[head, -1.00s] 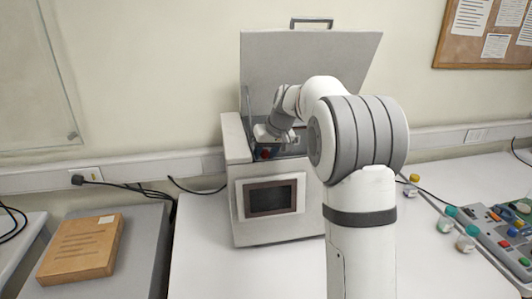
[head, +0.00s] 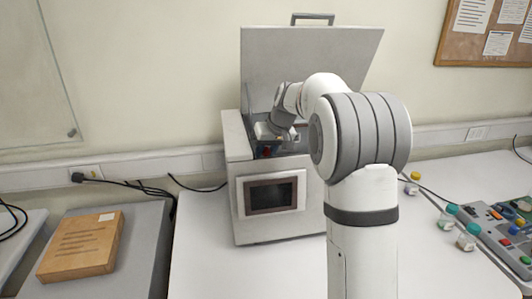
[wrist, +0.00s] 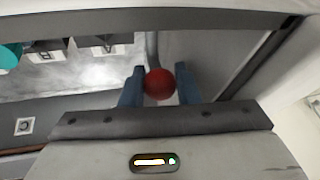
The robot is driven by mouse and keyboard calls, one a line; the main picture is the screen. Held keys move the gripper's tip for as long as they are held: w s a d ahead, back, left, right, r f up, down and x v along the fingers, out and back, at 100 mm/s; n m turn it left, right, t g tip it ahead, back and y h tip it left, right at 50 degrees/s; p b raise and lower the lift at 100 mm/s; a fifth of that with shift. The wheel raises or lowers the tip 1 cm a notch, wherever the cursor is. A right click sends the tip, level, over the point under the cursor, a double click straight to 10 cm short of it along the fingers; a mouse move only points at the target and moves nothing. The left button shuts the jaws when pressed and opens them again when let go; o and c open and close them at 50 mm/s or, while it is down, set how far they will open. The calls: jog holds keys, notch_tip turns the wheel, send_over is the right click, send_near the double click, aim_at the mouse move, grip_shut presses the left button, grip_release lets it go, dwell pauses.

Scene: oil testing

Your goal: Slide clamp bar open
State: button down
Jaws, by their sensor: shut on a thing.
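The instrument (head: 234,190) is a white box with its grey lid (head: 310,65) standing open. The clamp bar's red ball knob (wrist: 159,84) sits between the two blue fingertips of my gripper (wrist: 160,92) in the wrist view, and my gripper is shut on it. In the head view my gripper (head: 267,151) reaches into the top opening at the front left, with a bit of red showing there. My wrist hides most of the opening and the rest of the bar. In the wrist view, part of a teal round object (wrist: 9,56) shows inside at the left edge.
A dark screen (head: 270,196) is on the box front. Small capped jars (head: 467,237) and a grey panel with coloured buttons (head: 500,232) are at the right. A brown box (head: 82,246) lies at the left. Table in front is clear.

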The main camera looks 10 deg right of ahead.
jog(key=shift+s+f+b, duration=0.2)
jog(key=shift+s+b, duration=0.2)
jog(key=shift+s, duration=0.1)
jog(key=shift+s+r+b, duration=0.1)
jog(key=shift+s+b, duration=0.3)
jog(key=shift+s, duration=0.3)
jog(key=c, duration=1.5)
grip_release()
jog(key=shift+c, duration=0.2)
jog(key=shift+o, duration=0.7)
jog(key=shift+s+r, duration=0.15)
jog(key=shift+d+r, duration=0.1)
jog(key=shift+r, duration=0.15)
jog(key=b+v, duration=0.1)
jog(key=v, duration=0.6)
jog(key=shift+s+r, duration=0.1)
